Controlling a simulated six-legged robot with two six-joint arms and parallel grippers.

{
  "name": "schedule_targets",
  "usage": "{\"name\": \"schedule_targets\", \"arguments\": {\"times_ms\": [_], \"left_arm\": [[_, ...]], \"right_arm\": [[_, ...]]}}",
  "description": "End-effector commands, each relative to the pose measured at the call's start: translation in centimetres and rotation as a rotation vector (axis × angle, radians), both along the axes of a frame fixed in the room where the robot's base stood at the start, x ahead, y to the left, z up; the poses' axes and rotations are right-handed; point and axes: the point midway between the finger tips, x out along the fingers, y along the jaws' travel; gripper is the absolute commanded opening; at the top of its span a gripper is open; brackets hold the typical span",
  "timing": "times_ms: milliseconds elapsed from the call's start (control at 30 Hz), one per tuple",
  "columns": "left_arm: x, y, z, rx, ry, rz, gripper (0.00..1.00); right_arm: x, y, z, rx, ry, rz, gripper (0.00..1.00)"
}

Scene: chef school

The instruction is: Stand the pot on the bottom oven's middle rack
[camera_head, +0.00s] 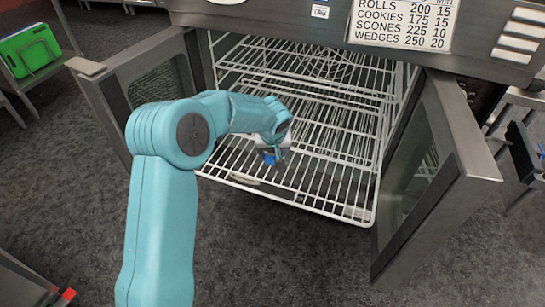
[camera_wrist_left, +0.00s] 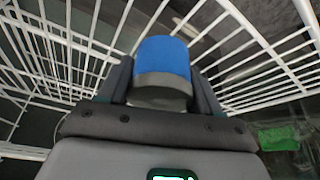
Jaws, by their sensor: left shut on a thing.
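The pot (camera_wrist_left: 162,62), a small blue piece with a grey band, sits between the two dark fingers of my left gripper (camera_wrist_left: 160,88) in the left wrist view. In the head view only a bit of its blue (camera_head: 269,158) shows below my left gripper (camera_head: 276,152). The gripper is shut on it, over the front left part of a white wire rack (camera_head: 330,195) that sticks out of the open oven. I cannot tell whether the pot touches the wires. My right gripper is not in view.
The oven's left door (camera_head: 140,75) and right door (camera_head: 440,170) stand wide open on both sides. More wire racks (camera_head: 315,60) show further inside the oven. The pulled-out rack is bare to the right of my gripper. A green crate (camera_head: 30,50) stands at the far left.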

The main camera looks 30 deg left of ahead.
Motion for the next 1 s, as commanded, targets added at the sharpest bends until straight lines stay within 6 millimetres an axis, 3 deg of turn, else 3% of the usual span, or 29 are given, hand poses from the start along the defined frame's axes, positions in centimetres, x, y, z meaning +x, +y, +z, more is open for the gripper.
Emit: {"name": "schedule_targets", "arguments": {"times_ms": [33, 100, 467, 500, 567, 867, 1000], "left_arm": [[0.0, 0.0, -1.4, 0.0, 0.002, -0.001, 0.29], [0.0, 0.0, -2.1, 0.0, 0.001, 0.0, 0.29], [0.0, 0.0, -2.5, 0.001, -0.001, 0.0, 0.29], [0.0, 0.0, -2.4, 0.0, 0.0, 0.0, 0.7], [0.0, 0.0, -2.3, 0.0, 0.0, 0.0, 0.89], [0.0, 0.0, -2.2, 0.0, 0.0, 0.0, 0.89], [-0.3, -0.2, -0.8, 0.0, -0.002, 0.0, 0.89]], "right_arm": [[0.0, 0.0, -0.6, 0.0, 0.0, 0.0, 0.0], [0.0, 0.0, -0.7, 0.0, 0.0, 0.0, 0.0], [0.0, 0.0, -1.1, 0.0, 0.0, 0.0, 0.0], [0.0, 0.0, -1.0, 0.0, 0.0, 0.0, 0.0], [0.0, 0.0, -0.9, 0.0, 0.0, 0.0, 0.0], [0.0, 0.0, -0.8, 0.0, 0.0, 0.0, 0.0], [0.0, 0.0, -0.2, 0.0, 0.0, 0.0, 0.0]]}}
